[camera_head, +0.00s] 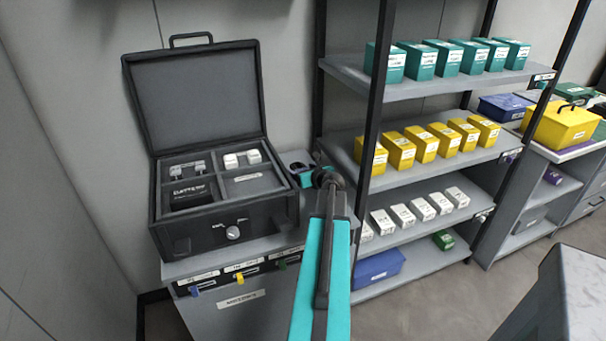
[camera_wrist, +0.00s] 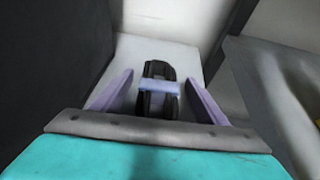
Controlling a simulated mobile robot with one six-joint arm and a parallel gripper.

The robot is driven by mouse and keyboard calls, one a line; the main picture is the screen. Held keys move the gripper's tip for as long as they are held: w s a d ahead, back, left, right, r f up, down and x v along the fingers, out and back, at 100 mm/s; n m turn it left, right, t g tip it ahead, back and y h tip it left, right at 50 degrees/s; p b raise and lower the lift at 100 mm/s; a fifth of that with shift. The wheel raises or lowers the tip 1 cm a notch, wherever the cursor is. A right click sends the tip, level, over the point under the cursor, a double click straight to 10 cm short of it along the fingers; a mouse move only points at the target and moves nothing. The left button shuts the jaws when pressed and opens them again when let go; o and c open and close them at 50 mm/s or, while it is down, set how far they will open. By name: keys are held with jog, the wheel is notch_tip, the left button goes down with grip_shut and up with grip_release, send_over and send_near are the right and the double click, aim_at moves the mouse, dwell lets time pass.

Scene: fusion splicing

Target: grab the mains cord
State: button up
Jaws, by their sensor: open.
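The mains cord (camera_wrist: 158,72) shows in the wrist view as a black coil with a pale lilac band around its middle. It stands on the light grey top of a cabinet, between the fingers of my gripper (camera_wrist: 159,78). The two lilac fingers are open, one on each side of the coil, with gaps visible beside it. In the head view my gripper (camera_head: 301,167) is just right of the open black case, over the cabinet's back right corner. The cord cannot be made out clearly there.
The open black case (camera_head: 213,215) with its raised lid stands close on the left, on the drawer cabinet (camera_head: 240,300). A shelf rack (camera_head: 420,85) with teal, yellow and white boxes stands close on the right. A wall is behind.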

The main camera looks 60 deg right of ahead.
aim_at(302, 169)
jog(key=c, duration=1.3)
jog(key=shift+o, duration=0.2)
jog(key=shift+r, duration=1.55)
jog(key=shift+s+a+r, duration=0.2)
jog(key=shift+s+r, duration=0.05)
jog(key=s+a, duration=0.2)
jog(key=s, duration=0.1)
jog(key=s+a+b, duration=0.1)
jog(key=s+a, duration=0.1)
jog(key=s, duration=0.2)
jog(key=s+a+r+b, duration=0.1)
jog(key=s+a, duration=0.1)
jog(key=s, duration=0.2)
jog(key=shift+a, duration=0.35)
jog(key=shift+r+p, duration=0.3)
jog(key=shift+p, duration=0.65)
jog(key=p, duration=0.5)
jog(key=shift+s+a+r+p, duration=0.1)
jog(key=shift+s+a+p, duration=0.05)
jog(key=shift+s+p, duration=0.25)
jog(key=s+p, duration=0.1)
jog(key=p, duration=0.4)
jog(key=shift+a, duration=0.3)
